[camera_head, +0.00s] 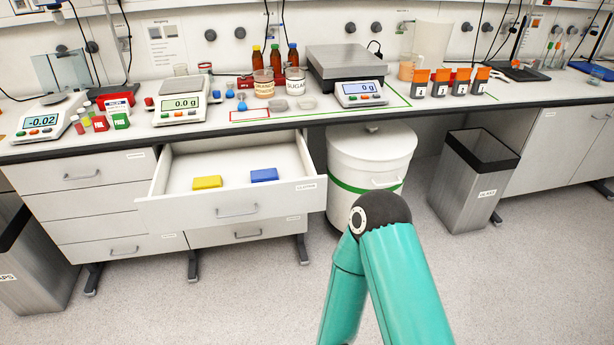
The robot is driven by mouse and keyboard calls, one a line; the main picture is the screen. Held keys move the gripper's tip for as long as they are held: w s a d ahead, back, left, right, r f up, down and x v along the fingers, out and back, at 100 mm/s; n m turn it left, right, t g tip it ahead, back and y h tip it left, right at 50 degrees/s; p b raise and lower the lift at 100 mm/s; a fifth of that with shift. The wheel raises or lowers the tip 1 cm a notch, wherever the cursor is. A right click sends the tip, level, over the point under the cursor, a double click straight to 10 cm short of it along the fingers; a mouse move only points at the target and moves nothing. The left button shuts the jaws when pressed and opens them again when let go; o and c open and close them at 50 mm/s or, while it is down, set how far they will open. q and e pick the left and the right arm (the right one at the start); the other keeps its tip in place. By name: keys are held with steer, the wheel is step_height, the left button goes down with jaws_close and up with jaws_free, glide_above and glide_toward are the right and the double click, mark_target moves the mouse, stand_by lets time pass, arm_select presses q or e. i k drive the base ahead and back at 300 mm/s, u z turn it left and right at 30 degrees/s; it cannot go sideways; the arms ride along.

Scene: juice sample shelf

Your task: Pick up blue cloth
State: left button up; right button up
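The blue cloth (264,175) lies flat and folded in the open drawer (236,211), toward its right side. A yellow cloth (207,183) lies to its left in the same drawer, apart from it. Neither gripper shows in this view. A teal arm of mine with a dark joint rises from the bottom, right of the drawer, and its gripper end is not visible. Nothing is seen touching the blue cloth.
The bench (236,127) overhangs the back of the drawer and carries scales, bottles and jars. A white bin (369,160) stands right of the drawer, and a metal waste bin (472,177) farther right. The floor (240,290) in front is clear.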

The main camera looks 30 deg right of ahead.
mark_target(263, 175)
steer(key=z, duration=0.25)
steer(key=i, duration=1)
steer(key=u, duration=0.05)
